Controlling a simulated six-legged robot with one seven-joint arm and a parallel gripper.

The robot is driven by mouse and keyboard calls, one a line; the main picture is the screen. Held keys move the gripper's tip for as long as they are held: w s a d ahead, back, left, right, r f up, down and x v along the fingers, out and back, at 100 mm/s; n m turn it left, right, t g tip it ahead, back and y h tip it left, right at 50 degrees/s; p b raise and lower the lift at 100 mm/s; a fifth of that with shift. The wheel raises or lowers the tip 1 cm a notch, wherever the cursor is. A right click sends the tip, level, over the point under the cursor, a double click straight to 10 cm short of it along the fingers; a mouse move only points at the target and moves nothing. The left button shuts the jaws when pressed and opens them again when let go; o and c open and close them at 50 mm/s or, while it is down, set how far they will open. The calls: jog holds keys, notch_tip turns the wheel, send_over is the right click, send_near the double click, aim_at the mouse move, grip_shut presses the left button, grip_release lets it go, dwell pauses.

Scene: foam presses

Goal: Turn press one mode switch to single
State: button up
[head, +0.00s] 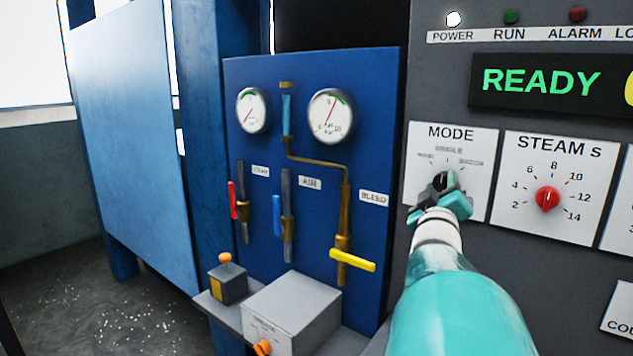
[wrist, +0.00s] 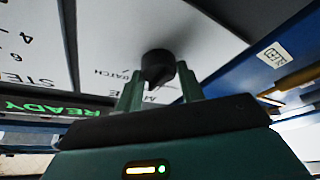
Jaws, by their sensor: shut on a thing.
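The press mode switch is a black knob (head: 441,181) on a white plate headed MODE (head: 466,148), on the grey control panel. A small SINGLE label stands above the knob, with smaller labels to either side, hard to read. My gripper (head: 446,190) reaches the plate from below and is shut on the knob. In the wrist view the knob (wrist: 158,67) sits at the tips of the two fingers of my gripper (wrist: 160,86). The gripper hides much of the knob in the head view, and I cannot tell for sure which label its pointer faces.
A STEAM dial with a red knob (head: 547,199) is just right of the MODE plate. A green READY display (head: 541,82) is above. On the left, a blue panel (head: 310,220) carries gauges and valve levers. A grey box (head: 291,311) stands below it.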

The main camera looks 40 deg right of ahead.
jog(key=shift+n, duration=0.6)
jog(key=o, duration=1)
jog(key=shift+d, duration=0.15)
jog(key=shift+s+a+f, duration=0.1)
jog(key=shift+a, duration=0.2)
